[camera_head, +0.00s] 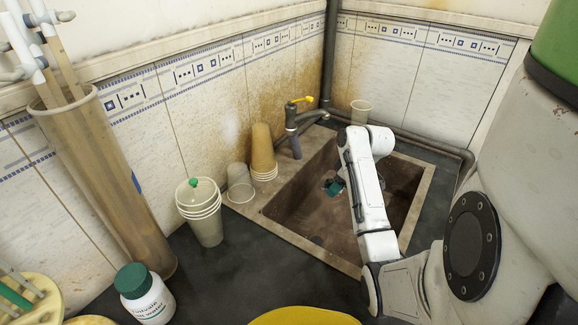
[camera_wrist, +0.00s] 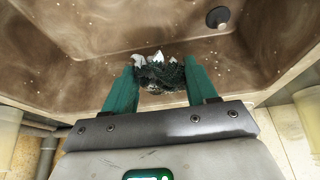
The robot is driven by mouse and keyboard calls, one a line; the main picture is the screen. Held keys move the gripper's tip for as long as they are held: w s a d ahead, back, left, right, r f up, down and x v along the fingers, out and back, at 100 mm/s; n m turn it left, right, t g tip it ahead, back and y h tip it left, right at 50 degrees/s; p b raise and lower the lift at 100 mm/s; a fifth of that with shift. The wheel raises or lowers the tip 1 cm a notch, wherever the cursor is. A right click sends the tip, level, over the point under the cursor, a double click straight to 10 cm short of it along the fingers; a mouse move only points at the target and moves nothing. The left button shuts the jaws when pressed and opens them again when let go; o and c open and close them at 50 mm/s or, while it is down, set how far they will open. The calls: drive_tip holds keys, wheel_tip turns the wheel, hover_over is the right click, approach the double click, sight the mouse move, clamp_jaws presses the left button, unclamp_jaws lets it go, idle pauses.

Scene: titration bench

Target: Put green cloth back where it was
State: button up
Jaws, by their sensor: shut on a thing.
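The green cloth (camera_wrist: 160,74) is a dark green, crumpled bundle with white patches. In the wrist view it sits between the two green fingers of my gripper (camera_wrist: 161,88), which is shut on it. In the head view my gripper (camera_head: 334,187) is over the brown sink basin (camera_head: 290,205), and my white arm partly hides it. The cloth itself is too small to tell clearly there. The wrist view shows the basin's stained floor and wall beyond the cloth, with the dark round drain (camera_wrist: 217,17) at the upper right. I cannot tell how high the cloth is above the floor.
Stacked brown cups (camera_head: 262,150), clear cups (camera_head: 240,183) and white cups (camera_head: 203,215) stand left of the sink. A green-capped bottle (camera_head: 145,295) is at the front left. Dark counter between is clear.

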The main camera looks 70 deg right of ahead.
sight(290, 172)
drive_tip(key=w+d, duration=0.1)
drive_tip(key=w, duration=0.4)
drive_tip(key=w+d+p, duration=0.1)
drive_tip(key=w+d, duration=0.1)
drive_tip(key=w, duration=0.3)
drive_tip(key=w+d+p, duration=0.1)
drive_tip(key=w+d, duration=0.1)
drive_tip(key=w, duration=0.3)
drive_tip(key=shift+w+d+r, duration=0.1)
drive_tip(key=shift+w, duration=0.25)
drive_tip(key=shift+f, duration=0.35)
drive_tip(key=o, duration=1.1)
drive_tip(key=shift+r, duration=0.1)
drive_tip(key=v, duration=1.2)
drive_tip(key=shift+r, duration=0.1)
